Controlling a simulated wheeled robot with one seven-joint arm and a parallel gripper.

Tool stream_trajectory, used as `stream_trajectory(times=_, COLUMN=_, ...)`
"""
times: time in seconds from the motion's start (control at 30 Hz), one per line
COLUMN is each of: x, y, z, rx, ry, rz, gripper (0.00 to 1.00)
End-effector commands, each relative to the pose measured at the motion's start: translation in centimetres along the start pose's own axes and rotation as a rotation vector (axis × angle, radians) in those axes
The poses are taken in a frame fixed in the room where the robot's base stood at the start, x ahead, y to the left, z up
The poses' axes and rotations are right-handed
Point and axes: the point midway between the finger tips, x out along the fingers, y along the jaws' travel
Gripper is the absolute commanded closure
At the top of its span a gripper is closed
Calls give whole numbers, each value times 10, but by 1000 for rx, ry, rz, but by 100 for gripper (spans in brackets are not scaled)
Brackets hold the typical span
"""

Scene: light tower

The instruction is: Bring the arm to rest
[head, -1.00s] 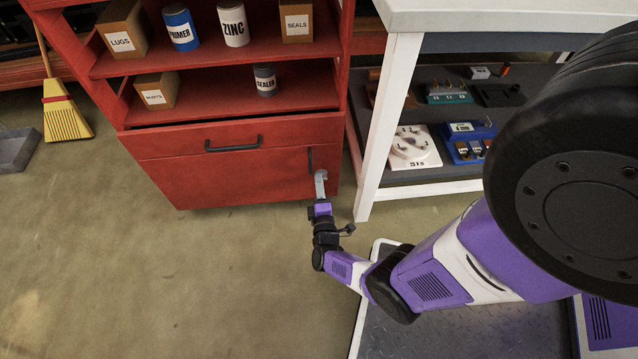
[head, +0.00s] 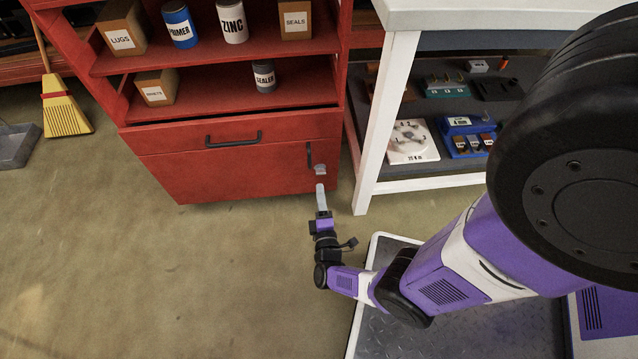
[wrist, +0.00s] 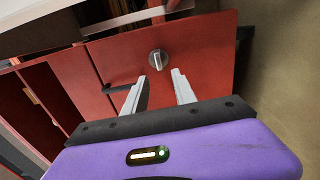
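My gripper (head: 320,187) is just in front of the lower right part of the red cabinet (head: 230,172). In the wrist view the two pale fingers of my gripper (wrist: 158,77) stand apart with nothing between them. A grey metal knob (wrist: 157,62) on the red door lies just beyond the fingertips. The knob also shows in the head view (head: 320,169), with a small gap between it and the fingers. My arm reaches forward and down from the right side of the head view.
The cabinet's shelves hold boxes and cans, such as the ZINC can (head: 232,20). A white-framed bench (head: 385,120) with parts on its shelf stands right of the cabinet. A yellow broom (head: 66,112) stands at the left. The floor left of my arm is clear.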

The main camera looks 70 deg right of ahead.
Motion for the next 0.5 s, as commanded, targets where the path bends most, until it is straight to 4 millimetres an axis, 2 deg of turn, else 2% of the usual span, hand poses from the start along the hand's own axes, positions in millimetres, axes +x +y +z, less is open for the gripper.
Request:
stream_trajectory(times=0.13, x=-11, y=0, z=0, rx=0, ry=1, rz=-1, gripper=67)
stream_trajectory(times=0.5, x=-12, y=0, z=0, rx=0, ry=0, rz=0, gripper=67)
